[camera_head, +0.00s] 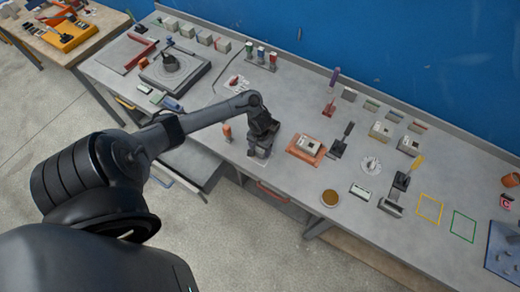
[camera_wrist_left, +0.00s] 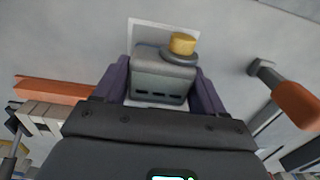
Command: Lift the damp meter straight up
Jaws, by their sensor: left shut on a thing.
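The damp meter appears to be the small grey box with dark slots and a yellow knob (camera_wrist_left: 158,78) in the left wrist view. It sits between the two purple fingers of my left gripper (camera_wrist_left: 160,92), which is shut on it. A pale square outline on the bench shows behind the box. In the head view my left gripper (camera_head: 260,150) points down at the bench near its front edge, and it hides most of the box. I cannot tell whether the box touches the bench. My right gripper is not in view.
An orange tray with a pale device (camera_head: 307,147) lies right of the gripper. A small orange-topped item (camera_head: 227,132) stands close on its left. An orange-handled tool (camera_wrist_left: 295,103) shows in the wrist view. Yellow (camera_head: 429,209) and green (camera_head: 463,226) outlines mark clear bench patches.

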